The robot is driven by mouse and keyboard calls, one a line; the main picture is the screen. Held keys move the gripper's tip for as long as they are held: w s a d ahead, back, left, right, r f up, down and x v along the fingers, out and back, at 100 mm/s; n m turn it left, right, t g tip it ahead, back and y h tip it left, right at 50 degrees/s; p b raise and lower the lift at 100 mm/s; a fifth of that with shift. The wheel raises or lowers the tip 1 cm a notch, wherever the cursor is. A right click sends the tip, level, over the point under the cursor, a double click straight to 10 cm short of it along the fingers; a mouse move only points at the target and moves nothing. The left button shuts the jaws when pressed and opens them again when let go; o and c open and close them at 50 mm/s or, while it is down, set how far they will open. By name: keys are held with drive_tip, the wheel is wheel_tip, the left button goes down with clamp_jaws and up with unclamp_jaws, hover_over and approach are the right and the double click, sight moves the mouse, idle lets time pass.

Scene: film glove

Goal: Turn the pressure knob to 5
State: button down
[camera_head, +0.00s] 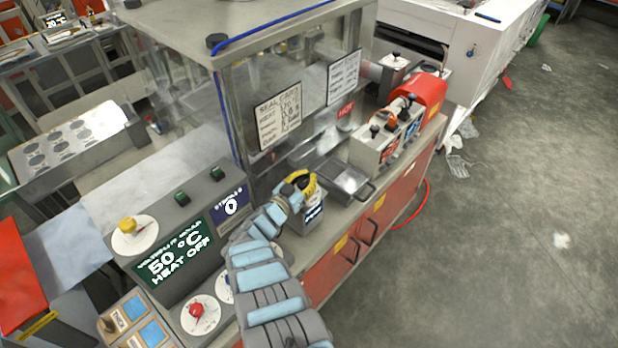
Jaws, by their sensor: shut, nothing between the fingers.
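A control panel on the bench at lower left carries several dials. A yellow knob (128,225) sits on a white round dial at its upper left. A red knob (196,310) sits on a white dial near the bottom. Another dial (225,286) beside it is mostly hidden by my arm. I cannot read which is the pressure knob or its setting. My gripper (303,184) is at the end of the grey and blue arm, in front of the clear guarded cabinet. It is shut and empty, away from these knobs; its fingertips are hard to make out.
A green screen (176,255) reads 50 °C, HEAT OFF. A blue display (231,206) shows 0. A small labelled box (299,228) stands by my gripper. A metal tray (345,180) and a lever box (386,140) are further right. The floor at right is mostly open.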

drive_tip(key=shift+s+f+m+g+h+b, duration=0.2)
drive_tip(key=shift+m+g+h+b, duration=0.7)
drive_tip(key=shift+b, duration=1.25)
drive_tip(key=shift+d+r+m+g+h+b, duration=0.15)
drive_tip(key=shift+m+g+h+b, duration=0.25)
drive_tip(key=shift+b, duration=0.6)
drive_tip(key=c, duration=0.9)
unclamp_jaws()
drive_tip(key=shift+s, duration=0.2)
drive_tip(key=shift+w+r, duration=0.1)
drive_tip(key=shift+r, duration=0.3)
wheel_tip(320, 180, up, 9)
drive_tip(key=shift+r, duration=0.1)
